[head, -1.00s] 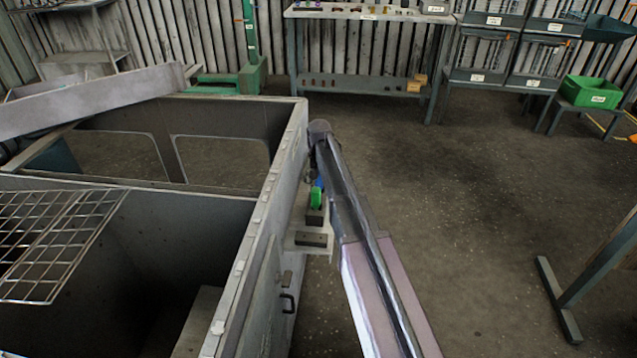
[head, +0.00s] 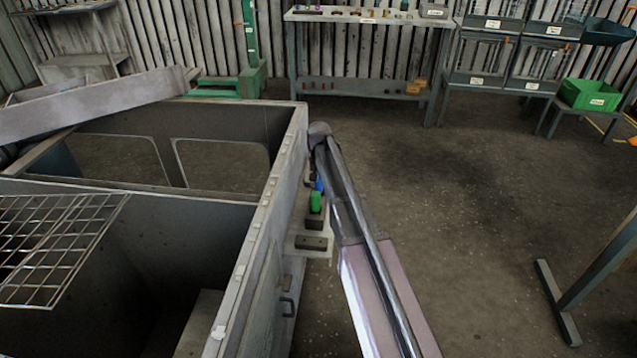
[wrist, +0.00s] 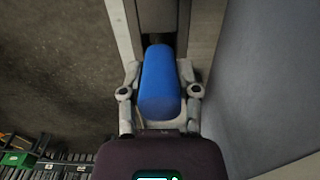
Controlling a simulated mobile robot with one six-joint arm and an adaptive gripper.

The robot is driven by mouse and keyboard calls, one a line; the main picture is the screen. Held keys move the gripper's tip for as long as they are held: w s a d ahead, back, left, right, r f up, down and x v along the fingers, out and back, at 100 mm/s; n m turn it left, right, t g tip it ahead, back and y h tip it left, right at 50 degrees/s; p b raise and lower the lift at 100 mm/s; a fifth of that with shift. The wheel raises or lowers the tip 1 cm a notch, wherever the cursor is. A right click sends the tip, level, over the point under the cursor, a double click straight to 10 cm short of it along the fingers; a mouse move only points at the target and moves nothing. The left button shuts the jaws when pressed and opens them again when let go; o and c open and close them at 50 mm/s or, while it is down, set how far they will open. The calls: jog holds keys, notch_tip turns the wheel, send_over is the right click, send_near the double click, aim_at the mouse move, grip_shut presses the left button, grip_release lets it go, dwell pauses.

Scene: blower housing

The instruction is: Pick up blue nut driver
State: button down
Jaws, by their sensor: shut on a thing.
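The blue nut driver (wrist: 160,85) shows its blue handle in the wrist view, between the two fingers of my gripper (wrist: 160,95). The fingers are shut on the handle from both sides. In the head view only a small blue patch of it (head: 319,186) shows beside my arm, next to the housing's side wall. The driver's shaft and tip are hidden. My gripper is mostly hidden behind my arm in the head view.
A green-handled tool (head: 316,201) stands on a small side shelf (head: 312,254) close to my arm. The grey blower housing (head: 262,215) fills the left. A workbench (head: 368,16) stands at the back. The floor to the right is mostly open.

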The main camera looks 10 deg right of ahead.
jog(key=shift+r+p, duration=4.4)
jog(key=shift+r, duration=0.25)
jog(key=c, duration=1.1)
grip_release()
jog(key=shift+c, duration=0.2)
grip_shut()
notch_tip(320, 180, up, 12)
jog(key=p, duration=1.2)
jog(key=shift+d, duration=0.15)
